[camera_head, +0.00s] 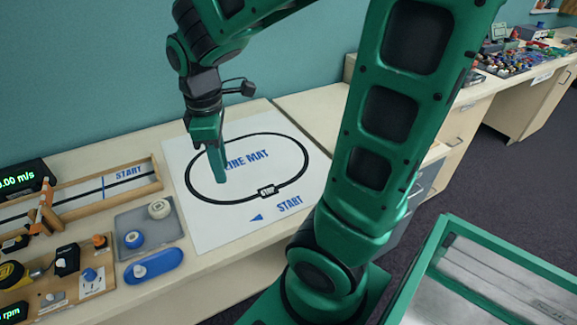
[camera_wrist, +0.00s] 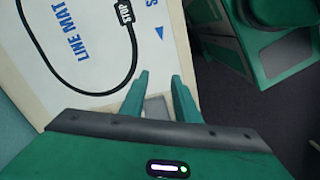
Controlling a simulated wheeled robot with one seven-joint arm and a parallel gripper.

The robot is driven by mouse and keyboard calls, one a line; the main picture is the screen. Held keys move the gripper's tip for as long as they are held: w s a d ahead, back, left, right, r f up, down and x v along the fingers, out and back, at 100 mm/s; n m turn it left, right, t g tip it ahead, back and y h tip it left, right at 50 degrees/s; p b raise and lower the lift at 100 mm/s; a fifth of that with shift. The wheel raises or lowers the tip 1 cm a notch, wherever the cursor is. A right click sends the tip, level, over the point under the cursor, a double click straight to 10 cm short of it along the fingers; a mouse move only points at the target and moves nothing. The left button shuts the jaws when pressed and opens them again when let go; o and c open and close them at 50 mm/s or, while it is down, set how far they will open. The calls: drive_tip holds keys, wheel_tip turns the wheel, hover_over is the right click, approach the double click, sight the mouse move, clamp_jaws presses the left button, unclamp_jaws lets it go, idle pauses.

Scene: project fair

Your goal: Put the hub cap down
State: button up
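My gripper (camera_head: 221,181) points down above the white line mat (camera_head: 200,230), with its fingertips in front of the left part of the black oval loop. In the wrist view, the two fingers of my gripper (camera_wrist: 158,74) stand apart, and I see no hub cap between them. A grey patch (camera_wrist: 157,107) shows in the gap; I cannot tell for sure what it is. No part is clearly recognisable as the hub cap.
A blue oval tray (camera_head: 165,266) with a pale round part lies in front of the grey tray. A wooden track (camera_head: 100,195), an orange stand (camera_head: 42,210) and a wooden board (camera_head: 90,280) with parts crowd the left. The mat is clear.

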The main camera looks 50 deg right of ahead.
drive_tip(key=s+d+m, duration=1)
drive_tip(key=s+m, duration=0.4)
drive_tip(key=m, duration=0.1)
drive_tip(key=shift+s+r+m+y, duration=0.3)
drive_tip(key=shift+s+r, duration=0.05)
drive_tip(key=shift+d, duration=0.1)
drive_tip(key=shift+w+f, duration=0.25)
drive_tip(key=shift+w, duration=0.4)
drive_tip(key=shift+d, duration=0.1)
